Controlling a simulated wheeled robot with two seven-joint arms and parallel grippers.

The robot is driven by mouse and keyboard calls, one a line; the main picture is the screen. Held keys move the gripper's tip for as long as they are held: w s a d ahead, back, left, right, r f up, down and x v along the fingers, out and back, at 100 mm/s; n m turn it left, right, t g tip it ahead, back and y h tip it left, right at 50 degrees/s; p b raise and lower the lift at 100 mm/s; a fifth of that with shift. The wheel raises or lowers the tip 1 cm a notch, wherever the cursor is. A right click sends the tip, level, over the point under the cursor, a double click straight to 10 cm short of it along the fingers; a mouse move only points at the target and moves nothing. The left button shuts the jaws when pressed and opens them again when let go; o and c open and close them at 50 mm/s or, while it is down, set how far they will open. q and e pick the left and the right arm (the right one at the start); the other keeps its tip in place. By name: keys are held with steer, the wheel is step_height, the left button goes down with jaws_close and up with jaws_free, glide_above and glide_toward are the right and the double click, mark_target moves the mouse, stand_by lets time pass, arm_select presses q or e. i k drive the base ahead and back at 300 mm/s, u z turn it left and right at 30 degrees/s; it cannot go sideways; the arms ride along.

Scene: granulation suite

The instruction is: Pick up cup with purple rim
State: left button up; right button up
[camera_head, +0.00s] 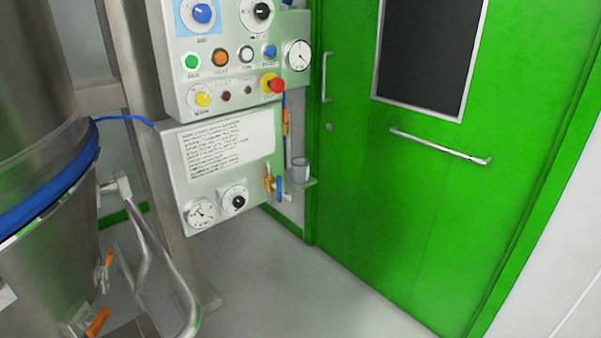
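A small clear cup (301,168) stands upright on a small grey shelf (306,184) on the right side of the control panel, in front of the wall by the green door. Its rim looks bluish-purple, but it is too small to be sure of the shade. Neither of my grippers shows in the head view, so the cup is untouched by any visible gripper.
A control panel (228,150) with knobs, buttons and gauges is left of the cup. A blue-handled valve (279,188) sits close beside the shelf. A steel vessel (40,130) and bent rail (160,260) stand at left. The green door (400,200) is shut; the floor (300,295) before it is clear.

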mark_target(300, 170)
steer(key=k, duration=1.65)
steer(key=z, duration=0.75)
steer(key=i, duration=3.45)
steer(key=u, duration=0.95)
steer(key=i, duration=0.25)
steer(key=u, duration=0.8)
